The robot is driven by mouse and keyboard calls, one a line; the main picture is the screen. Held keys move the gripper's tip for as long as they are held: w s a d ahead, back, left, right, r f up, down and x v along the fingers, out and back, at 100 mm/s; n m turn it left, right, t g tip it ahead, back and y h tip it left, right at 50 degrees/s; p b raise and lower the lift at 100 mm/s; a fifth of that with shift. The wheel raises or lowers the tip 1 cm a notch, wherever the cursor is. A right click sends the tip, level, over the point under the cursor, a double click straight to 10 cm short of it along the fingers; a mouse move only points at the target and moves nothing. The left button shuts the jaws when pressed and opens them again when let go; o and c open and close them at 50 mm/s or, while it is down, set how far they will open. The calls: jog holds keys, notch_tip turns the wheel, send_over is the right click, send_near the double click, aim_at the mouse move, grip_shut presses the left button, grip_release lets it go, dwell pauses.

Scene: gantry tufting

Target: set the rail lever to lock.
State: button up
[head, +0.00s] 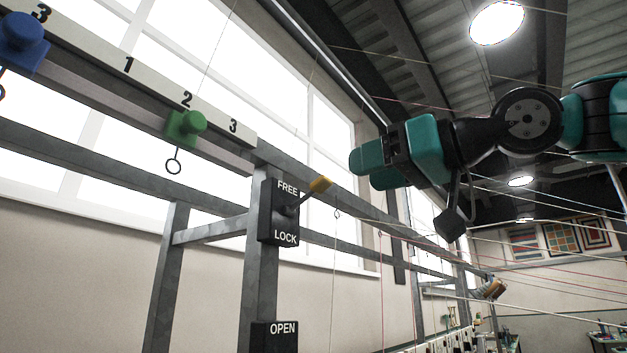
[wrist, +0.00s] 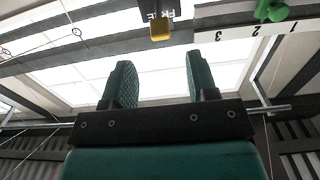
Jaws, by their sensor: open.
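The rail lever (head: 310,192) has a yellow tip and is mounted on a black box (head: 278,215) marked FREE at the top and LOCK at the bottom, on a grey post. The lever is tilted up and to the right, by the FREE mark. In the wrist view its yellow tip (wrist: 160,30) shows ahead, beyond the fingertips and between them sideways. My gripper (head: 366,168) is to the right of the lever and a little higher in the head view. Its teal fingers are open and empty in the wrist view (wrist: 160,75), apart from the lever.
A green carriage (head: 186,125) with a hanging ring sits by the 2 on the numbered rail (head: 110,62). A blue carriage (head: 22,38) is farther left. A second box marked OPEN (head: 275,335) is below. Thin threads (head: 383,280) run across the right side.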

aim_at(327, 184)
jog(key=p+x, duration=0.4)
jog(key=x, duration=0.5)
jog(key=shift+w+a+r, duration=0.1)
jog(key=shift+w+a, duration=0.1)
jog(key=shift+a, duration=0.05)
jog(key=shift+w+a, duration=0.3)
jog(key=shift+a, duration=0.05)
grip_shut()
